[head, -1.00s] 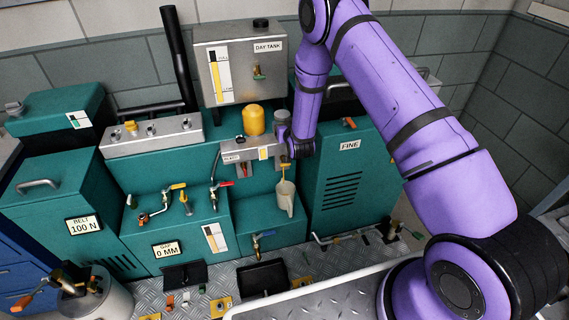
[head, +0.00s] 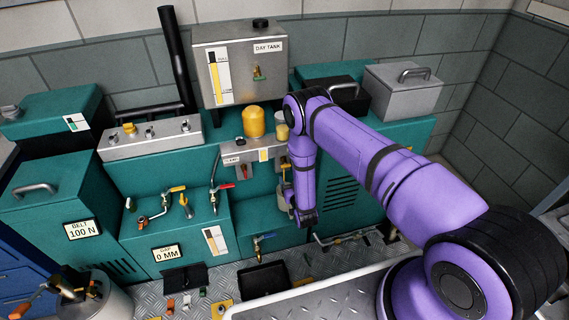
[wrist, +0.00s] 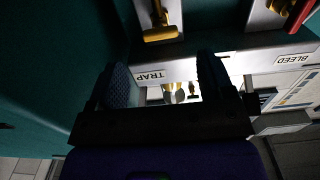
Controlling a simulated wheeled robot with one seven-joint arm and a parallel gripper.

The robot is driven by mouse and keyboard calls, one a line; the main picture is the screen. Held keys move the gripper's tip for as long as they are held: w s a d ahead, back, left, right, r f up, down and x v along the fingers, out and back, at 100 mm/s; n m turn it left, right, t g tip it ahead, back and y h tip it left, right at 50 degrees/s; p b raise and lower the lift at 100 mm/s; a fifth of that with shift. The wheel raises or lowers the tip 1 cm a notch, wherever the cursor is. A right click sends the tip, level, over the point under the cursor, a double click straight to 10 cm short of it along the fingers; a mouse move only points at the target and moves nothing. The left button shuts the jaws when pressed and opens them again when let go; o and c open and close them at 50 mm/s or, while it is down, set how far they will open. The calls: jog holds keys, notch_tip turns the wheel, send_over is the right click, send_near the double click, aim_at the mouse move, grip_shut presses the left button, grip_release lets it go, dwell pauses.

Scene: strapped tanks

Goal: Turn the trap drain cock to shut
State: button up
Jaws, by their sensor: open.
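The trap drain cock's yellow handle (wrist: 160,32) shows at the top of the wrist view, on a grey metal face. An upside-down TRAP label (wrist: 150,76) sits just below it. My gripper (wrist: 166,82) is open and empty, its two dark fingers either side of the label. The handle lies beyond the fingertips and I see no contact.
A BLEED label (wrist: 292,60) with a red handle (wrist: 304,14) is at the right in the wrist view. In the head view a pale jug (head: 284,192) hangs partly behind my arm. A yellow bowl (head: 253,121) stands on the bracket. A black tray (head: 264,278) lies below.

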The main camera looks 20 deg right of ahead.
aim_at(286, 167)
jog(key=w, duration=1)
jog(key=c, duration=0.9)
